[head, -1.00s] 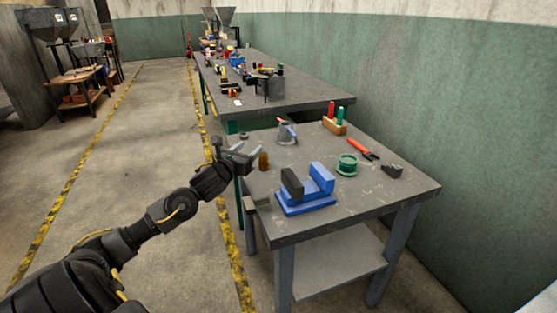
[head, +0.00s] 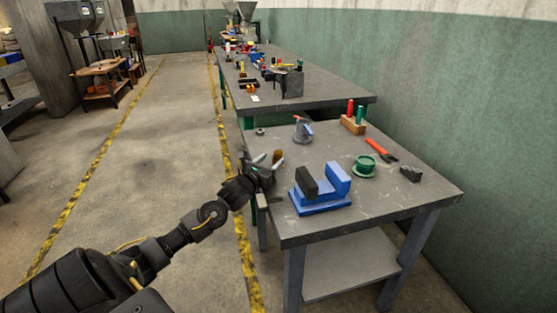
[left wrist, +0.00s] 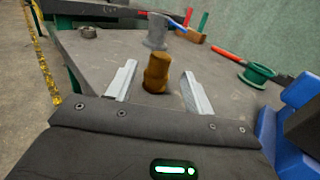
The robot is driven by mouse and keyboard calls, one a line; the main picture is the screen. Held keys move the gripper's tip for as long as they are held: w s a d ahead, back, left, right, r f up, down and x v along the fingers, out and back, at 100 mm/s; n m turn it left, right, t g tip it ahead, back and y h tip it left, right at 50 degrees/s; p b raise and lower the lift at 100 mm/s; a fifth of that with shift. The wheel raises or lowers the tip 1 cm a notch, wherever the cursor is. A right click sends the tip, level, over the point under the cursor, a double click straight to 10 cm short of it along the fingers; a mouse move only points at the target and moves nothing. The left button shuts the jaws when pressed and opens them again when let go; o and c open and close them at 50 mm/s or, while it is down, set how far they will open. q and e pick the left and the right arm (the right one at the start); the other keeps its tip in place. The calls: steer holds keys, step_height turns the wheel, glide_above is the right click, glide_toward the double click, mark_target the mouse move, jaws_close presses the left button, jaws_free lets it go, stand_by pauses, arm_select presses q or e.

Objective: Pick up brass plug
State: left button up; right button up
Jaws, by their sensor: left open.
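The brass plug (left wrist: 156,73) is a small brown-gold stepped cylinder standing upright on the grey table (head: 400,211). In the left wrist view it is between the two pale fingers of my left gripper (left wrist: 153,90), with a gap on each side. In the head view the plug (head: 277,156) shows just beyond the hand, near the table's left edge, partly hidden by the gripper (head: 263,164). My left gripper is open and empty. My right gripper is not in view.
A blue vise (head: 322,198) stands right of the gripper, close by. Behind are a grey pot (head: 302,133), a green spool (head: 364,166), a red-handled tool (head: 377,148), a dark block (head: 410,174) and a wooden block with handles (head: 353,125). A longer bench (head: 325,93) lies beyond.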

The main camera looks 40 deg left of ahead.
mark_target(276, 156)
arm_select(q)
steer(key=shift+w+a, duration=0.15)
steer(key=shift+w, duration=0.8)
steer(key=shift+w+a, duration=0.2)
steer(key=shift+w, duration=0.8)
steer(key=shift+w+a, duration=0.15)
steer(key=shift+w, duration=0.8)
jaws_close()
